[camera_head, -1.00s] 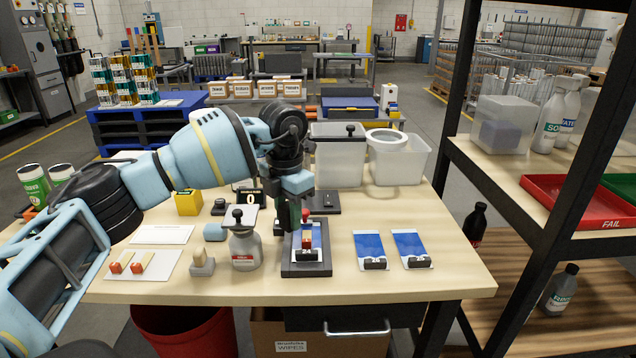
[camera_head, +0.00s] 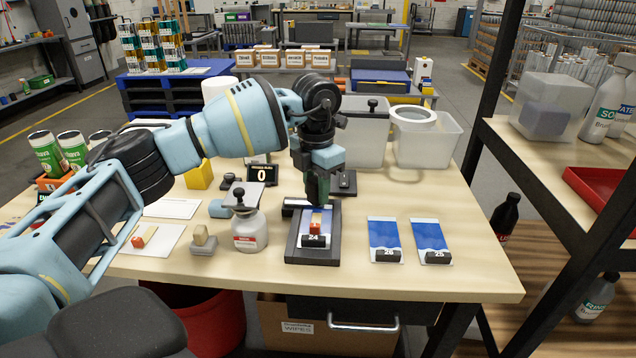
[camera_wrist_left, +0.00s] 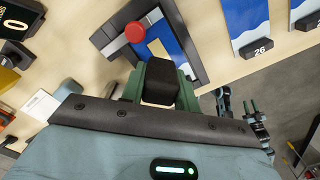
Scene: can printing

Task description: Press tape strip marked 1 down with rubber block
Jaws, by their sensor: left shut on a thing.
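My left gripper (camera_head: 318,196) is shut on a black block (camera_wrist_left: 159,82), which I take to be the rubber block. It is over the far part of a dark tray (camera_head: 333,238). A blue panel marked 24 (camera_head: 313,240) lies in this tray. Contact between block and strip cannot be told.
Panels marked 26 (camera_head: 386,240) and 25 (camera_head: 430,241) lie to the right. Tubs (camera_head: 425,147) stand behind. The front right table is bare.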

